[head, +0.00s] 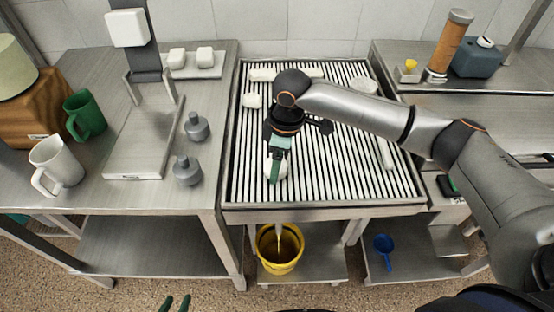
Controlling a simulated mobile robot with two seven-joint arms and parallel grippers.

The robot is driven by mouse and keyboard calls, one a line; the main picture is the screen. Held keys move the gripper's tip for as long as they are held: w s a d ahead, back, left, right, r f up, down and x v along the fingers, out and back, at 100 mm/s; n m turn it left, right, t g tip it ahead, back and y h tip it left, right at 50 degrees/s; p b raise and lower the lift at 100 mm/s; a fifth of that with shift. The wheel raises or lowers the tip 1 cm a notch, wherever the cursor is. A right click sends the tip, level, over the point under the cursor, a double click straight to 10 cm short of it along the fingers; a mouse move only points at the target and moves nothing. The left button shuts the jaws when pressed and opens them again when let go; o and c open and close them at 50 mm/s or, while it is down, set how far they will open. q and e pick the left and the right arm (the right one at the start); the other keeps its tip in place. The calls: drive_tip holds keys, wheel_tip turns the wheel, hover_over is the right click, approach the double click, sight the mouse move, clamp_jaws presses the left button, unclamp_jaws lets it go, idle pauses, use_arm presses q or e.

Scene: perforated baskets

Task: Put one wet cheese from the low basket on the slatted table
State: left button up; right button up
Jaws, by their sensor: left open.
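The slatted table (236,160) stands in the middle, its top of pale bars with dark gaps. My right arm reaches over it from the right, and my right gripper (275,172) points down above the front-left slats. Green and white show at its tip; I cannot tell its opening or whether it holds anything. My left gripper (175,303) shows only as two green fingertips, apart, at the bottom edge, with nothing seen between them. A small white block (252,100) lies at the table's left; whether it is a cheese is unclear. I cannot make out a low basket.
On the left counter stand a scale (145,150), two grey weights (197,127), a green mug (85,115), a white mug (57,165) and a tray (205,71) with two white blocks. A yellow bucket (279,262) sits below. The front slats are mostly clear.

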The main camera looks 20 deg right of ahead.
sight(283, 165)
drive_tip(key=shift+o, duration=1.3)
drive_tip(key=shift+r, duration=0.1)
wheel_tip(283, 165, up, 12)
drive_tip(key=d, duration=0.1)
drive_tip(key=shift+s, duration=0.3)
drive_tip(key=shift+d, duration=0.1)
